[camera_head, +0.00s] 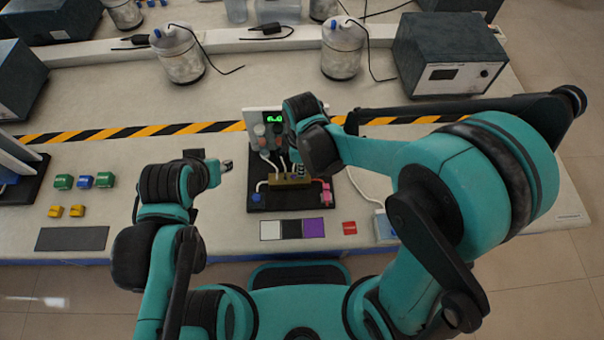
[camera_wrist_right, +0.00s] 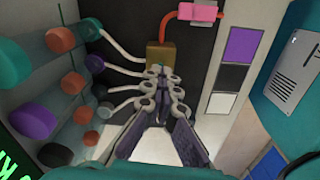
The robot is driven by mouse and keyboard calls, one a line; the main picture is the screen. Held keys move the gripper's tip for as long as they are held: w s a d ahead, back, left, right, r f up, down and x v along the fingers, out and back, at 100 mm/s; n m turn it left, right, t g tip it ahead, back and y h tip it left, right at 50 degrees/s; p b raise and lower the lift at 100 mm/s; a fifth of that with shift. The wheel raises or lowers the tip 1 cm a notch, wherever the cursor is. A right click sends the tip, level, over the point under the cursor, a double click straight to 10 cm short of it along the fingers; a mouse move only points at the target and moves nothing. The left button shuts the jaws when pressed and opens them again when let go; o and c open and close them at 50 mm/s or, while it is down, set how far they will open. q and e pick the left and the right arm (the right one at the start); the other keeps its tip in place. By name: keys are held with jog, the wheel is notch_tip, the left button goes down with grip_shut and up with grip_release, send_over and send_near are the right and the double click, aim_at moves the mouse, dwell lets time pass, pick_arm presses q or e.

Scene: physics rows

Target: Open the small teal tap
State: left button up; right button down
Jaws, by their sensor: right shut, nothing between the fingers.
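A panel with several round knobs stands upright on the black board, partly hidden by my right wrist in the head view. I cannot tell for sure which is the small teal tap. My right gripper (camera_wrist_right: 167,82) is shut and empty, in front of the brass block (camera_wrist_right: 160,56) and right of the knobs; it also shows in the head view (camera_head: 297,165). My left gripper (camera_head: 226,166) is left of the board, its jaws unclear.
White tubes run from the panel to the brass block. A pink clamp (camera_head: 326,194) and red tube lie at the board's right. Colour swatches (camera_head: 292,228) lie in front. Small coloured blocks (camera_head: 86,182) lie at the left. Bench space (camera_head: 215,215) left of the board is clear.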

jog(key=n, duration=0.4)
jog(key=shift+n, duration=0.3)
jog(key=c, duration=2.1)
grip_release()
jog(key=shift+o, duration=0.2)
notch_tip(320, 180, up, 7)
jog(key=p, duration=0.5)
